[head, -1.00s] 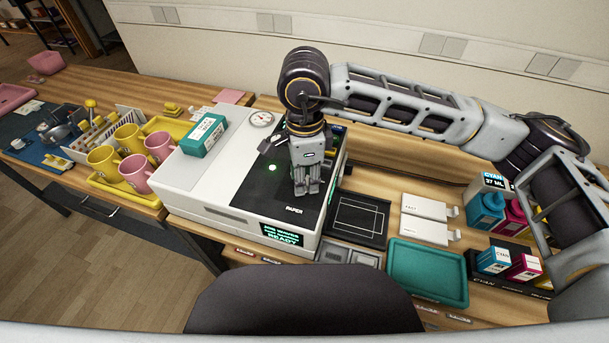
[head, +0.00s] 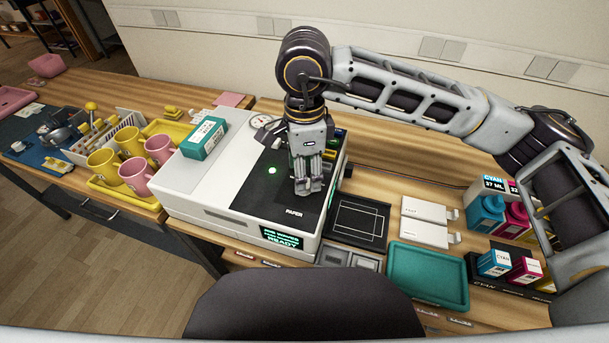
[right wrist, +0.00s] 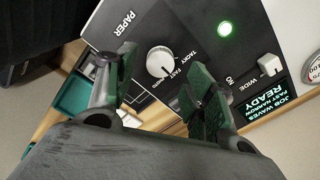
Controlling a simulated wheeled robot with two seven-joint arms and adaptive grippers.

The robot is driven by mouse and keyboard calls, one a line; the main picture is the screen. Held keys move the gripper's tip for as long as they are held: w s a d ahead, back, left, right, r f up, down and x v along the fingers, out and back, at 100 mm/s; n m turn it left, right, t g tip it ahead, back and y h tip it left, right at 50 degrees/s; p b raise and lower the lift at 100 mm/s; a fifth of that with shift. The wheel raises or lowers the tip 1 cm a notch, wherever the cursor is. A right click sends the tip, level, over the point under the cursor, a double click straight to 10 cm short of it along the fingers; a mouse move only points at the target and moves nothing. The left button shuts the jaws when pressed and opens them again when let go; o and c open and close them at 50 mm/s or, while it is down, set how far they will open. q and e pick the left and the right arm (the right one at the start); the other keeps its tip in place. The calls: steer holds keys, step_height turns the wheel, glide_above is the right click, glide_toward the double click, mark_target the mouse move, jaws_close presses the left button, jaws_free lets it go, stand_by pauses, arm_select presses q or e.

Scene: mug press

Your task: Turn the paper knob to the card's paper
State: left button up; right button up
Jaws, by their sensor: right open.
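The paper knob (right wrist: 162,62) is a round white dial on the dark panel of the press (head: 183,178), with the words PAPER, TACKY and FAST around it. A mark on its face seems to point toward FAST, though it is small. My right gripper (right wrist: 160,76) is open, its fingers on either side of the knob in the right wrist view; I cannot tell whether they touch it. In the head view the right gripper (head: 308,188) points down over the panel and hides the knob. The press screen (head: 282,238) shows JOB WAVES and READY. My left gripper is not in view.
A teal box (head: 203,139) lies on the press. Mugs (head: 134,172) stand left.

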step_height(320, 180, up, 9)
stand_by(0.5)
steer(key=shift+f, duration=0.1)
